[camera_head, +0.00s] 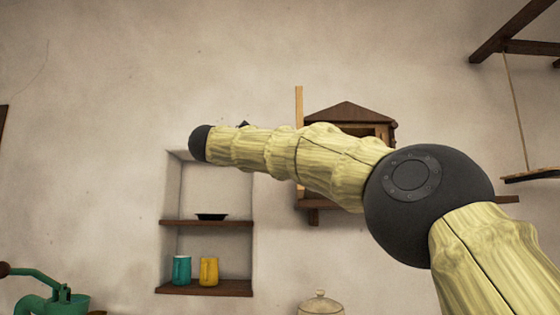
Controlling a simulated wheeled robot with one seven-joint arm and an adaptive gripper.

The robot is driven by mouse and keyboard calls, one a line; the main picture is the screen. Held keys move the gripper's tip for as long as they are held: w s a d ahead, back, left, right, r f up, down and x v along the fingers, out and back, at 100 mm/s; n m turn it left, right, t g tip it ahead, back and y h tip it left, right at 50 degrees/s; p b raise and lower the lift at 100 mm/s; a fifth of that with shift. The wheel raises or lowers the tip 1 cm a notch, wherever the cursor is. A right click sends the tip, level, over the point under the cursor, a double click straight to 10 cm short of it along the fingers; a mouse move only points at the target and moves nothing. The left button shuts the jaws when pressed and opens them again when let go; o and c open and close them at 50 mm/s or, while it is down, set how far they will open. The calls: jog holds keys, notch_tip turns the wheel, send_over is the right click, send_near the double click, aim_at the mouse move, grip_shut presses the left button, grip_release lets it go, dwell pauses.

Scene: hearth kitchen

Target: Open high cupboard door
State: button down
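The high cupboard (346,112) is a small dark-brown wooden case with a peaked roof, fixed on the wall right of centre. My arm crosses in front of it and hides most of its front and middle. A pale upright wooden board (299,104) shows at its left side and looks like a door seen edge-on, standing out from the case. Its lower part is behind my arm. A small dark piece (243,124) shows above my forearm and may be part of my gripper. The rest of the gripper is hidden, and I cannot see its fingers or any contact.
A wall niche (207,222) at left of centre holds a dark dish (211,217), a teal mug (181,270) and a yellow mug (208,271). A green hand-cranked device (62,299) is at lower left. A lidded jar (321,303) is at bottom centre. A hanging shelf (535,177) is at right.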

jog(key=shift+r, duration=0.1)
dwell(0.3)
jog(key=c, duration=1.5)
grip_release()
jog(key=shift+a, duration=0.1)
jog(key=v, duration=1.1)
jog(key=shift+s+a, duration=0.25)
jog(key=shift+a, duration=0.1)
